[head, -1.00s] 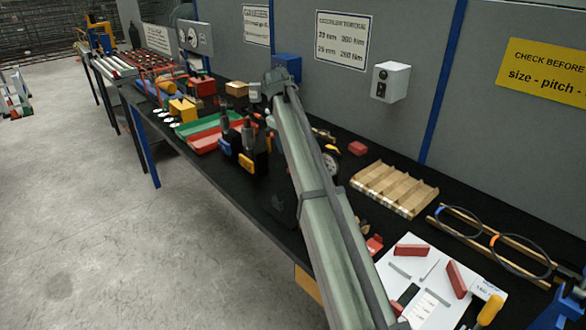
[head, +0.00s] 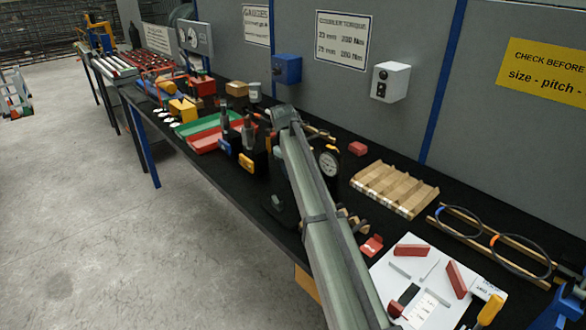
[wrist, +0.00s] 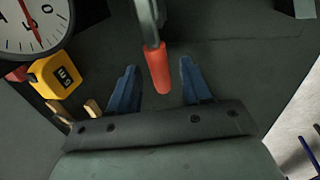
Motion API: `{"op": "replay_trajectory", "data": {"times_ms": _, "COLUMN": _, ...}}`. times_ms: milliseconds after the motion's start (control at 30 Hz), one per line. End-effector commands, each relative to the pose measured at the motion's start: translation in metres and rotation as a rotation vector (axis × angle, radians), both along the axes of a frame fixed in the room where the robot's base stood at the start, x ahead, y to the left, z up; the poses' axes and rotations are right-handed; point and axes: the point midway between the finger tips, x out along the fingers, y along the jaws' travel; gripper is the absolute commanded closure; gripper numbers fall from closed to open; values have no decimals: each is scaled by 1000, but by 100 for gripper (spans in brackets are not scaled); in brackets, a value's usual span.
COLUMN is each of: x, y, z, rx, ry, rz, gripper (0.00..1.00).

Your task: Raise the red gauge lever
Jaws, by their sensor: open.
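The red lever (wrist: 159,70) shows in the wrist view as an orange-red grip on the end of a grey metal bar coming from the top edge. My gripper (wrist: 158,76) is open, with its two blue fingers on either side of the lever tip. A gap shows on both sides, and I see no contact. The white-faced dial gauge (wrist: 30,28) with a red needle is at upper left in the wrist view. It also shows in the head view (head: 329,164), just right of my arm. I cannot make out the lever in the head view.
A yellow tape measure (wrist: 57,76) lies close left of my fingers. In the head view, the wooden rack (head: 394,189) and a white board (head: 425,285) are on the right. Red and green trays (head: 205,130) are on the left. The wall panels stand behind the bench.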

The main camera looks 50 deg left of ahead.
Motion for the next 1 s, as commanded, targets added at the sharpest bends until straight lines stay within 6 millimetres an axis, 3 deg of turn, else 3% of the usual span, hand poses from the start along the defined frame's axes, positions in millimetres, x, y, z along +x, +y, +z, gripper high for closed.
{"op": "replay_trajectory", "data": {"times_ms": 133, "x": 0, "y": 0, "z": 0, "rx": 0, "ry": 0, "rz": 0, "gripper": 52}}
{"op": "replay_trajectory", "data": {"times_ms": 633, "x": 0, "y": 0, "z": 0, "rx": 0, "ry": 0, "rz": 0, "gripper": 100}}
{"op": "replay_trajectory", "data": {"times_ms": 1000, "x": 0, "y": 0, "z": 0, "rx": 0, "ry": 0, "rz": 0, "gripper": 100}}
